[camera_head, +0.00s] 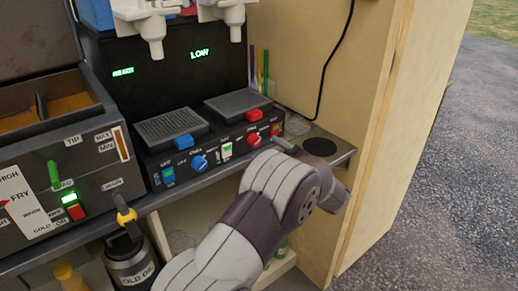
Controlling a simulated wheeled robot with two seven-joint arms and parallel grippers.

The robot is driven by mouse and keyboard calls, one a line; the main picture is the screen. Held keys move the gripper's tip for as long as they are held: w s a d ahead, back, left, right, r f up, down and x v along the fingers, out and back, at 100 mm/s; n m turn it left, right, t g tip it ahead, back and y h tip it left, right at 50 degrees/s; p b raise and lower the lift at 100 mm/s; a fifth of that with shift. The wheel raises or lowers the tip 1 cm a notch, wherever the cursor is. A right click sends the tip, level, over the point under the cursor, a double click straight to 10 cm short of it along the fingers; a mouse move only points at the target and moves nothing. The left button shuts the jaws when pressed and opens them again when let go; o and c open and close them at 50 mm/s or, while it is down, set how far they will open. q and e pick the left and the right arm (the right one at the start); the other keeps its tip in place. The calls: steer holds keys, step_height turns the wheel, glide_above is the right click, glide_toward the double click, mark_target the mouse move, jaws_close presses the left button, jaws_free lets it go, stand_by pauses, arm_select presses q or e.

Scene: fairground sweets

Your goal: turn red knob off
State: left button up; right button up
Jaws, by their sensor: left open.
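The red knob (254,139) is on the front panel of the black slush machine (217,150), right of a white switch (227,150). The blue knob (199,163) is on the same panel, further left. My left gripper (281,144) is at the panel's right end, just right of the red knob, with a grey finger showing. It looks apart from the knob, though the gap is hard to judge. The jaws are open, mostly hidden behind my own wrist. My right gripper is not in view.
A fryer (60,180) with a green lever and red switch stands at the left. White dispensing taps (222,12) hang above two drip trays (238,103). A dark round disc (319,146) lies on the counter at right, before a wooden wall (375,90). An oil container (131,262) stands below.

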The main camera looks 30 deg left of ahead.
mark_target(257, 142)
arm_select(q)
steer(key=x, duration=0.5)
steer(key=shift+a, duration=0.15)
steer(key=c, duration=1)
